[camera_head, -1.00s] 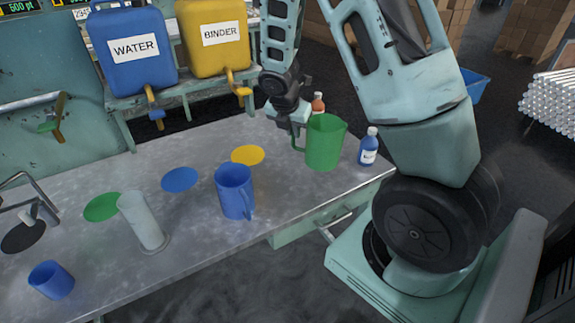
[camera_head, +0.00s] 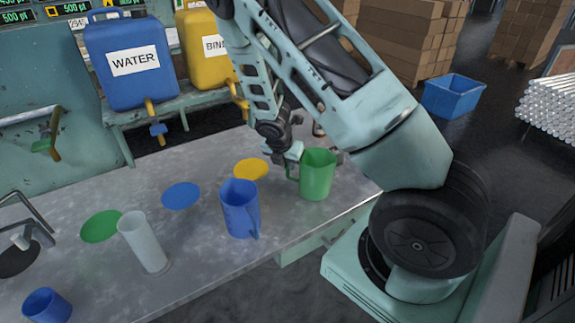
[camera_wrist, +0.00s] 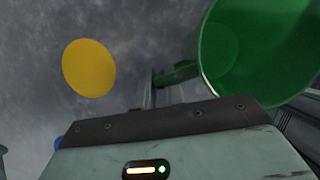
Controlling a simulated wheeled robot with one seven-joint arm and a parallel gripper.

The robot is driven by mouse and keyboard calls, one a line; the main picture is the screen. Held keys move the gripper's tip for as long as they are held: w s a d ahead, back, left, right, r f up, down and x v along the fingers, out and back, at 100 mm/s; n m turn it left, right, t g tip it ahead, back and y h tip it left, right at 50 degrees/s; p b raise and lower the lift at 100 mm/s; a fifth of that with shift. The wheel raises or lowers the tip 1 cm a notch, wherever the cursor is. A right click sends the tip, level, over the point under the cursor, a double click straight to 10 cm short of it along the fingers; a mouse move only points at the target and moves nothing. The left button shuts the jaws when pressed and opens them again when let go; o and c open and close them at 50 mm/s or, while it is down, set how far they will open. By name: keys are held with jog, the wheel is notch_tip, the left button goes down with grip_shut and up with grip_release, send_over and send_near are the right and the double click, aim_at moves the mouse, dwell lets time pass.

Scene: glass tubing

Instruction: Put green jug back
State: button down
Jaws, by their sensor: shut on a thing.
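The green jug (camera_head: 318,176) is upright near the right end of the bench, with its handle toward the left. My gripper (camera_head: 292,172) is at the jug's left side, shut on its handle. In the wrist view the jug (camera_wrist: 255,50) fills the upper right, and its handle (camera_wrist: 180,72) runs to my gripper (camera_wrist: 160,90). I cannot tell whether the jug's base touches the bench. A green disc (camera_head: 101,226) lies flat and empty on the left part of the bench.
A blue jug (camera_head: 240,210) stands between my gripper and the green disc. A clear cylinder (camera_head: 145,243) stands beside that disc. A blue disc (camera_head: 181,196) and a yellow disc (camera_head: 251,169) lie empty. A small blue cup (camera_head: 46,306) is at the front left.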

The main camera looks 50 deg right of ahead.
jog(key=shift+f, duration=0.4)
jog(key=c, duration=1.5)
grip_release()
